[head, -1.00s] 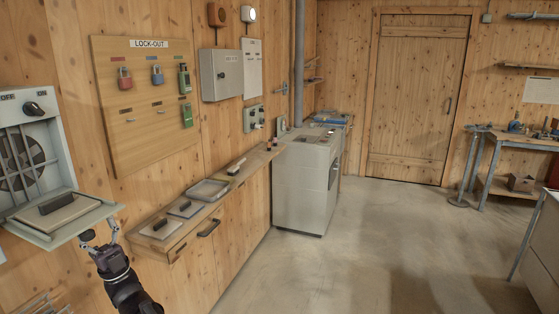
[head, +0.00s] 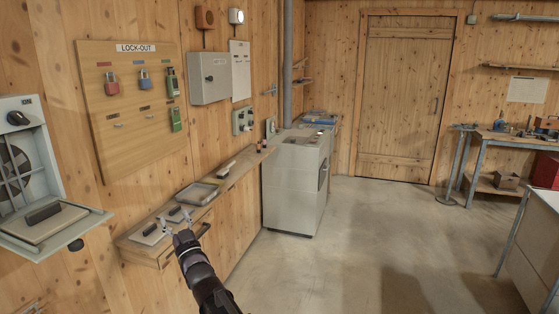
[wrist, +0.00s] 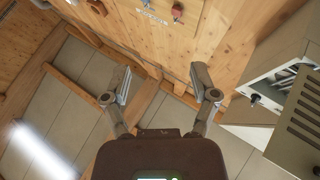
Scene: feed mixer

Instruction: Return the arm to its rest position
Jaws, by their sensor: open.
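My gripper (head: 177,229) is at the end of my black arm in the lower middle of the head view. It appears in front of the wooden ledge (head: 232,178), over its near end. In the wrist view my gripper (wrist: 162,92) has its two fingers spread wide, with nothing between them. No held object is visible.
A grey fan box (head: 38,150) with a lowered flap (head: 75,229) is at the left. The lock-out board (head: 128,105) hangs above the ledge, which carries a tray (head: 196,194). A grey cabinet (head: 292,185) stands beyond. Open floor (head: 370,240) lies to the right.

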